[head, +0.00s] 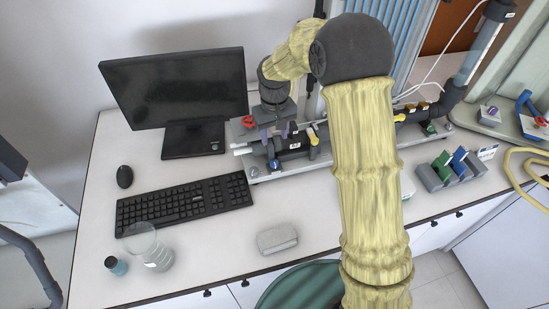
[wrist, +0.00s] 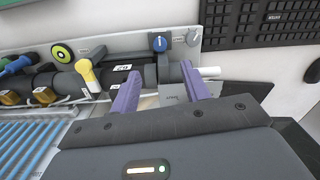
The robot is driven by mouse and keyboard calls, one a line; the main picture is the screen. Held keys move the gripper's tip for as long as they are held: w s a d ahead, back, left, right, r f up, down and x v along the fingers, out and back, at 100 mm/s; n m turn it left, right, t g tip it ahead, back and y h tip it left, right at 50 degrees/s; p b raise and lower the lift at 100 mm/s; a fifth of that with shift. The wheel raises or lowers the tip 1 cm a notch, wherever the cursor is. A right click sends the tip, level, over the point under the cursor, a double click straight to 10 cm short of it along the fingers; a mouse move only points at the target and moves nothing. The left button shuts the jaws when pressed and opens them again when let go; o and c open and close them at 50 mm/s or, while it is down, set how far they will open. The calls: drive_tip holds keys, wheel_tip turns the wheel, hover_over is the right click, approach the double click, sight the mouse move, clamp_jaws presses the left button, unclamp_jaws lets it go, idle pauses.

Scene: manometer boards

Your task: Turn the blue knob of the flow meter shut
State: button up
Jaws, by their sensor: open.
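The blue knob (head: 274,164) sits at the front left of the board with dark pipework, under the pipe. In the wrist view the blue knob (wrist: 160,43) stands upright with a white mark on its face, just beyond the pipe. My gripper (head: 277,134) is above the left end of the pipe, with its purple fingers pointing down. In the wrist view my gripper (wrist: 160,70) is open and empty. Its fingertips are spread to either side of a grey pipe fitting, short of the blue knob. I cannot tell whether they touch the pipe.
A yellow lever (head: 313,135) stands on the pipe to the right. A red knob (head: 248,122) is behind left. A monitor (head: 178,88) and keyboard (head: 184,203) are left of the board. A beaker (head: 148,246) stands at the front left. The table in front is mostly clear.

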sight(274, 162)
wheel_tip(274, 162, down, 12)
drive_tip(key=p, duration=0.2)
drive_tip(key=shift+f+p, duration=0.1)
drive_tip(key=shift+p, duration=0.3)
drive_tip(key=shift+c, duration=0.3)
drive_tip(key=c, duration=0.9)
